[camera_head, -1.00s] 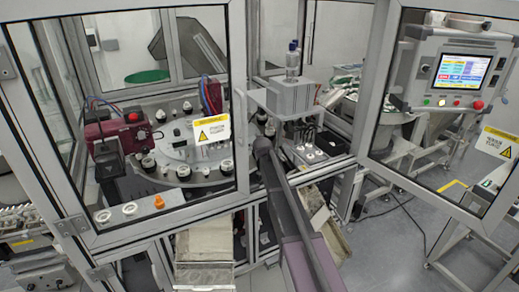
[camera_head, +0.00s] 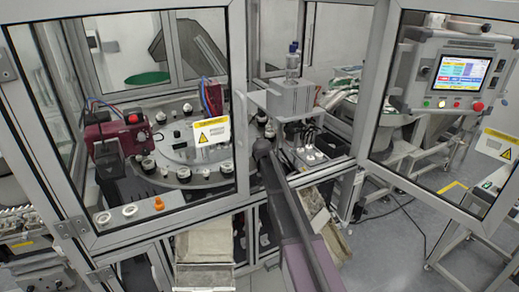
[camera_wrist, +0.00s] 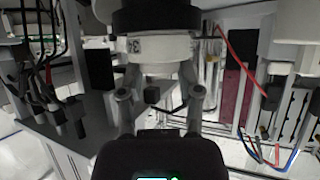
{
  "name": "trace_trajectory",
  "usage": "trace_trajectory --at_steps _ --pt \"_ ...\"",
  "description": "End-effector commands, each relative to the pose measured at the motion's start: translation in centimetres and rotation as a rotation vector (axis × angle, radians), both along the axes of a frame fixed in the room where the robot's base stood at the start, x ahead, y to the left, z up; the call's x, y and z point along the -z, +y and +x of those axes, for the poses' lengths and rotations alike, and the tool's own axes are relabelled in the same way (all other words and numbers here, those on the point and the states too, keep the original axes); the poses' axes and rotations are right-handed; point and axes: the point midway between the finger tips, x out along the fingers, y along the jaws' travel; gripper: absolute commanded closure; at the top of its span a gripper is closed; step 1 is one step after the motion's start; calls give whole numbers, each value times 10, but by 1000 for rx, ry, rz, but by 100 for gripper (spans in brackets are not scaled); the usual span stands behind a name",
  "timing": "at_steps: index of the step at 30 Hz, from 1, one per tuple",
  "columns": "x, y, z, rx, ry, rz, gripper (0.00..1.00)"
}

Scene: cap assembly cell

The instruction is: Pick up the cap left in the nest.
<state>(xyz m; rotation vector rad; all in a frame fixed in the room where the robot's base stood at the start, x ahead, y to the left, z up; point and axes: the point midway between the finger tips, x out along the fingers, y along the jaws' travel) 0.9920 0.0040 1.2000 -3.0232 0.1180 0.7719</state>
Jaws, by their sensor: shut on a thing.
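In the wrist view my gripper (camera_wrist: 159,88) has its two fingers on either side of a pale round piece (camera_wrist: 160,48) with dark marks on its side. It appears to be the cap, and the fingers are shut on it. A wide black round part (camera_wrist: 155,16) lies directly beyond it; I cannot tell whether this is the nest or whether the two touch. In the head view my arm reaches into the cell between the door frames, and my gripper is hidden. Several black-and-white nests (camera_head: 149,166) stand around the dial plate (camera_head: 200,178).
The framed glass door (camera_head: 242,130) stands left of my arm and another framed panel (camera_head: 366,100) stands right. A grey press unit (camera_head: 290,97) is close beyond my arm. Cables (camera_wrist: 50,75) hang at the left in the wrist view. Open floor (camera_head: 385,255) lies at lower right.

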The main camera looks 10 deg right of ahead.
Motion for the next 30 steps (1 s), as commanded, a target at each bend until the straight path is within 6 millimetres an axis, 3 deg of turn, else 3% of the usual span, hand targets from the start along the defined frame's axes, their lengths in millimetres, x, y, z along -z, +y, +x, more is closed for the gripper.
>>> trace_trajectory --at_steps 11,22,30 --pt "-10 0 0 0 0 0 68" --pt "-41 0 0 0 0 0 68" --pt "-42 -2 -70 1 0 0 68"
